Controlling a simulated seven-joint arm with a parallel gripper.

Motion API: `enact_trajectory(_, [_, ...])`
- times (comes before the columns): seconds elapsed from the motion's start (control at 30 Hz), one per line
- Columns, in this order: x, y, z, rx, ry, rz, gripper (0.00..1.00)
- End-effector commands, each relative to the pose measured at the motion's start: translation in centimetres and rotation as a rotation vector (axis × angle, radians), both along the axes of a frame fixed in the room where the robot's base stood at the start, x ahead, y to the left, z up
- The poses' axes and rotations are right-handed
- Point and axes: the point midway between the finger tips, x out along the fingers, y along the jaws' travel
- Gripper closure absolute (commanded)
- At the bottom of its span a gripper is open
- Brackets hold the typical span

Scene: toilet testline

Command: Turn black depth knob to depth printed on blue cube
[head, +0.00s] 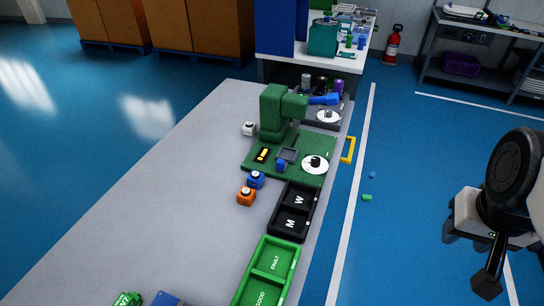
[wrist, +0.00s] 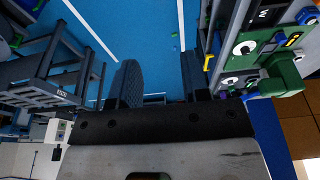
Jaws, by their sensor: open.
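The black depth knob (head: 315,161) sits on a round white dial at the right front of a green machine base (head: 290,143). It also shows at the upper right of the wrist view (wrist: 245,48). Another small blue block (head: 281,166) is on the base. My gripper (wrist: 160,80) is open and empty, over the blue floor right of the table, well apart from the knob.
Black M/W trays (head: 291,237) and green trays (head: 266,288) line the table's right side. Behind is a second dial (head: 328,116). A yellow handle (head: 349,150) juts past the edge.

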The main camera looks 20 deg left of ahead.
Motion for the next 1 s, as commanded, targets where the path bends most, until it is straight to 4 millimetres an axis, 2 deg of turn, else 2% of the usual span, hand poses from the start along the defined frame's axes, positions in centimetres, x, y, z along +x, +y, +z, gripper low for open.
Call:
enact_trajectory(0.1, [0.0, 0.0, 0.0, 0.0, 0.0, 0.0, 0.56])
enact_trajectory(0.2, [0.1, 0.0, 0.0, -0.001, 0.0, 0.0, 0.41])
enact_trajectory(0.23, [0.2, 0.0, 0.0, -0.001, 0.0, -0.001, 0.39])
enact_trajectory(0.37, [1.4, 0.3, 0.1, -0.006, 0.001, -0.01, 0.39])
enact_trajectory(0.47, [3.2, 0.7, 0.2, -0.013, 0.002, -0.023, 0.39])
enact_trajectory(0.57, [6.0, 1.5, 0.3, -0.023, -0.002, -0.041, 0.39])
enact_trajectory(0.77, [13.3, 4.6, -0.7, -0.045, -0.017, -0.093, 0.39])
enact_trajectory(1.0, [22.1, 10.3, -3.8, -0.062, -0.051, -0.147, 0.39])
